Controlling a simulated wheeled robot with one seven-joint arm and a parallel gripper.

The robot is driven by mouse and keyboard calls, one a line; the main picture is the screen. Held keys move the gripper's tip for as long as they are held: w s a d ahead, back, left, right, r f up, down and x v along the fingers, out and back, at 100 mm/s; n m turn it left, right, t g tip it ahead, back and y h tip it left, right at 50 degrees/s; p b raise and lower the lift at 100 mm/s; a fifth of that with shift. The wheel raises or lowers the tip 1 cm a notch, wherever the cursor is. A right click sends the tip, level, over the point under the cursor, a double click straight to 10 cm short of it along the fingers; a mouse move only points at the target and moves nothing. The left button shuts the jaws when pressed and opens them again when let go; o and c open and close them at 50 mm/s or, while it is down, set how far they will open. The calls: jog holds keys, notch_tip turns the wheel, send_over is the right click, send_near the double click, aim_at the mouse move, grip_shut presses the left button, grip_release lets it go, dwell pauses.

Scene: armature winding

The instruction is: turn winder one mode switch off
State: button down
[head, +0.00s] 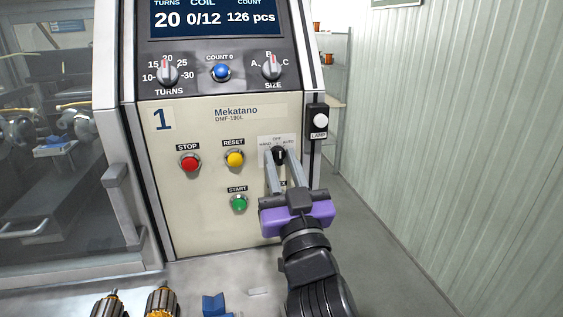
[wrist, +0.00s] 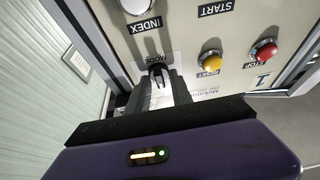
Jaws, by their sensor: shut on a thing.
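The jaws are shut on the knob. The wrist view shows the black switch (wrist: 158,69) between my fingertips, beside the word MODE. The fingers partly cover the knob and plate, and I cannot tell which mark it points to.
Near the switch are the yellow RESET button (head: 234,159), red STOP button (head: 190,162), green START button (head: 239,203) and white lamp button (head: 320,121). TURNS (head: 168,73) and SIZE (head: 271,67) knobs sit above. Armatures (head: 162,301) stand at the lower left. Open floor lies right.

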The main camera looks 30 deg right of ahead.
jog(key=c, duration=1.5)
grip_release()
jog(key=shift+s+a+f, duration=0.1)
jog(key=shift+s+f, duration=0.15)
jog(key=shift+s, duration=0.1)
jog(key=b+v, duration=0.3)
jog(key=v, duration=0.4)
